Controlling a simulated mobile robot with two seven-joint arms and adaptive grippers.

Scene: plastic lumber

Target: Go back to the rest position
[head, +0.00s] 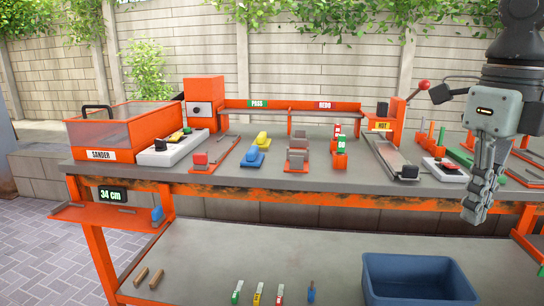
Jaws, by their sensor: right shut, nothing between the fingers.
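My right gripper (474,212) hangs at the right of the head view, fingers pointing down and closed together with nothing between them. It is in front of the workbench (330,178) and apart from the things on it. My right arm comes down from the top right corner. My left gripper is not in the head view.
An orange sander box (98,155) stands at the bench's left end. Several small tools and blocks line the bench top, with a red-knobbed lever (423,86) at the right. A blue bin (418,277) sits on the lower shelf (215,265), which is mostly clear.

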